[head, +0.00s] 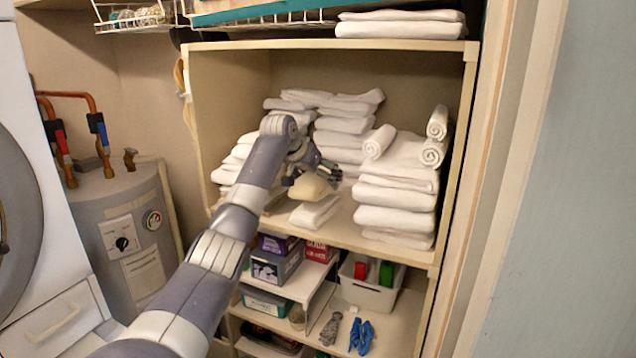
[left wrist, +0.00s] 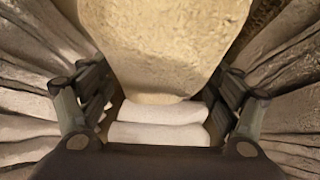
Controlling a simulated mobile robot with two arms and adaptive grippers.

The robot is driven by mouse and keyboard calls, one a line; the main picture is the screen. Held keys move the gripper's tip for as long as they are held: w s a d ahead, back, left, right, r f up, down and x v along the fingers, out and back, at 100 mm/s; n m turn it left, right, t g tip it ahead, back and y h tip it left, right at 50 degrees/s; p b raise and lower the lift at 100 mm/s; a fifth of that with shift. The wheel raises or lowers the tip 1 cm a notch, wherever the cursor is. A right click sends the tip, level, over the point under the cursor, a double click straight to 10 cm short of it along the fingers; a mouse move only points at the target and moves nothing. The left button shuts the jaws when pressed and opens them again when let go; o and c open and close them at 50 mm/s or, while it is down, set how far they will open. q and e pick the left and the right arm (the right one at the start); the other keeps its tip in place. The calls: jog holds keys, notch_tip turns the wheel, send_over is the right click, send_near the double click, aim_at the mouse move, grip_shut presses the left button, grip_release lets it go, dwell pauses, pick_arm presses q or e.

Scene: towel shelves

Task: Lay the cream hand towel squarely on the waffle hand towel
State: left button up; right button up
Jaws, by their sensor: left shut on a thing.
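My left gripper (head: 312,176) is shut on the cream hand towel (head: 311,189) and holds it above the shelf. The cream towel fills the upper middle of the left wrist view (left wrist: 165,45), between the two fingers. A white folded towel (head: 316,214), likely the waffle hand towel, lies on the shelf board just below the held towel. In the left wrist view, white folded layers (left wrist: 155,122) show below the cream towel; the weave is too small to tell. A gap shows between the held towel and the white towel in the head view. My right gripper is not in view.
A tall stack of white towels (head: 394,217) with rolled towels (head: 380,141) on top stands close at right. More white stacks stand behind (head: 343,140) and at left, partly hidden by my arm. The shelf's front edge (head: 350,240) runs below.

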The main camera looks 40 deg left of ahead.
pick_arm(q)
notch_tip(320, 180, down, 3)
jog(key=shift+r+p, duration=0.1)
jog(key=shift+p, duration=0.8)
jog(key=shift+f, duration=0.3)
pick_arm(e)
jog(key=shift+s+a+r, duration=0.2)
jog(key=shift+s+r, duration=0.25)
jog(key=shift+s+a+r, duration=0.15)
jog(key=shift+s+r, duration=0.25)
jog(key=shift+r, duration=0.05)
pick_arm(q)
jog(key=shift+f, duration=0.1)
jog(key=o, duration=1.2)
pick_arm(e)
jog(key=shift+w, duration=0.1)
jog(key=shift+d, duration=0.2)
